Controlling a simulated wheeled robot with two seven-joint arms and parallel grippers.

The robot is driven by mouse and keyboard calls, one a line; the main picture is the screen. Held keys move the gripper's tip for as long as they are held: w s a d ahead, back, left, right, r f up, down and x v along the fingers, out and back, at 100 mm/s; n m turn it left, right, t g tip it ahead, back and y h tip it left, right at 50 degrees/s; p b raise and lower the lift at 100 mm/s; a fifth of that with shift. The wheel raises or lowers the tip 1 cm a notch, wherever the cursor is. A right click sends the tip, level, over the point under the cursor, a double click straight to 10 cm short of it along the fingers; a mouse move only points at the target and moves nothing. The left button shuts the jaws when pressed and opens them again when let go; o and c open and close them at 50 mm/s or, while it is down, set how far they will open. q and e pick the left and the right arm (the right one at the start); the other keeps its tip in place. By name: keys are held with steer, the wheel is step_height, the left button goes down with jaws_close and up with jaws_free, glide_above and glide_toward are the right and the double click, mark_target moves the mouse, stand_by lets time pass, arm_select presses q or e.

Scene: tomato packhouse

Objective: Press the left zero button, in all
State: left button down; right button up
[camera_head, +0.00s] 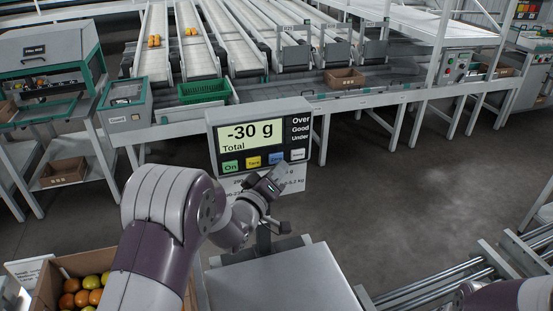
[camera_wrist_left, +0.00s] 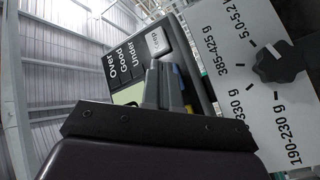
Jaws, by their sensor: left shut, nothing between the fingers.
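A grey scale display (camera_head: 260,130) stands behind the weighing plate (camera_head: 285,282) and reads "-30 g" and "Total". Its lower row has a green "On" button (camera_head: 231,166), a yellow button (camera_head: 253,162), a blue button (camera_head: 276,158) and a white button (camera_head: 297,154); the small labels are hard to read. My left gripper (camera_head: 279,172) is shut and empty, just below and in front of the blue button. In the left wrist view its fingers (camera_wrist_left: 163,72) point at the display, near the white button (camera_wrist_left: 155,41), and hide part of the row. Contact cannot be told.
A sign with weight ranges (camera_wrist_left: 250,85) and a dark knob (camera_wrist_left: 281,62) are close beside the gripper. A box of tomatoes (camera_head: 45,290) stands at lower left. Conveyors (camera_head: 160,45) and a green crate (camera_head: 204,91) are behind. Open floor (camera_head: 400,190) lies right.

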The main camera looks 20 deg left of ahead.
stand_by(0.4)
arm_select(q)
steer(key=shift+w+a, duration=0.25)
steer(key=shift+w, duration=0.15)
steer(key=shift+w+a, duration=0.2)
steer(key=shift+w, duration=0.1)
stand_by(0.6)
steer(key=shift+s+d, duration=0.5)
steer(key=shift+s, duration=0.2)
steer(key=shift+s+d, duration=0.7)
steer(key=shift+s, duration=0.35)
steer(key=shift+s+d, duration=0.65)
steer(key=shift+s, duration=0.35)
